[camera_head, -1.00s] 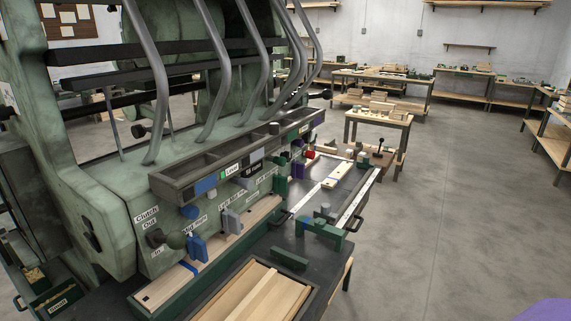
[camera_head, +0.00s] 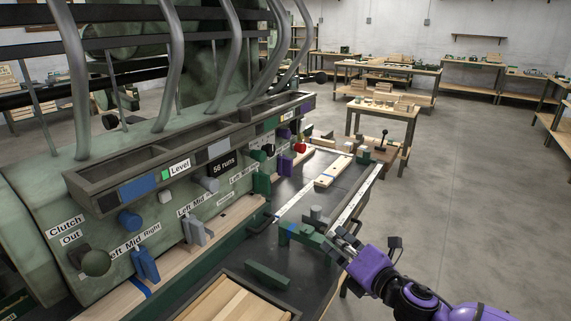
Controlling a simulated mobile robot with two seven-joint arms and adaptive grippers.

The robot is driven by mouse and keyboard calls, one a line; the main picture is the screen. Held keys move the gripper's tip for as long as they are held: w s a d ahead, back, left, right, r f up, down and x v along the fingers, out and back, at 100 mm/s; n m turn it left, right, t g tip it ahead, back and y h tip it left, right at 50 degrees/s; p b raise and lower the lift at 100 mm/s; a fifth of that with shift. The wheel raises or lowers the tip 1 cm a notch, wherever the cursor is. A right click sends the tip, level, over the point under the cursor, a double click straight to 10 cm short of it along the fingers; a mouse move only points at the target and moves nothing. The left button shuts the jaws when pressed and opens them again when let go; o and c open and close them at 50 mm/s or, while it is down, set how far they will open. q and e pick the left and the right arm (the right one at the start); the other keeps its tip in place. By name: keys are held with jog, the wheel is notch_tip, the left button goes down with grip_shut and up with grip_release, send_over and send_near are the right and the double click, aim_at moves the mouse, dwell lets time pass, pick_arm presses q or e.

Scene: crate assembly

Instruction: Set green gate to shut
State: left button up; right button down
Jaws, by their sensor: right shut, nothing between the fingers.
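A row of coloured pieces runs along the front of the green machine. In it, an upright green plate (camera_head: 261,184) stands beyond a grey block (camera_head: 195,230) and a blue block (camera_head: 145,264); it appears to be the green gate. Whether it is open or shut is unclear. A separate green bracket (camera_head: 300,236) stands on the dark bench at the right. My right gripper (camera_head: 343,242), on a purple arm, is shut and empty, close beside this bracket; I cannot tell whether they touch. It is well to the right of the green plate. My left gripper is not in view.
A low green bar (camera_head: 267,275) and a wooden-bottomed tray (camera_head: 228,300) lie on the near bench. A light wooden strip (camera_head: 334,171) and pale rails lie on the dark bench top (camera_head: 306,175). The machine's grey trough (camera_head: 125,165) overhangs the row. Open floor lies right.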

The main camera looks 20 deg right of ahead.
aim_at(264, 155)
jog(key=w+a+r+n+g+y, duration=0.1)
jog(key=w+r+n+y, duration=0.25)
jog(key=r+n, duration=0.45)
jog(key=w+a+r+n+g+y, duration=0.1)
jog(key=w+r+n+g+y, duration=0.2)
jog(key=r+n, duration=0.6)
jog(key=shift+t, duration=0.7)
jog(key=x, duration=0.4)
jog(key=p+x, duration=0.1)
jog(key=x, duration=0.4)
jog(key=p+x, duration=0.1)
jog(key=x, duration=0.3)
jog(key=shift+w, duration=0.5)
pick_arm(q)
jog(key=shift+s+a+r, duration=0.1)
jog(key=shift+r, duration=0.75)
pick_arm(e)
jog(key=shift+w+a+f, duration=0.15)
jog(key=shift+w+a, duration=0.05)
jog(key=shift+w, duration=0.2)
jog(key=x, duration=0.3)
jog(key=shift+w+a, duration=0.2)
jog(key=shift+a, duration=0.2)
jog(key=shift+r, duration=0.2)
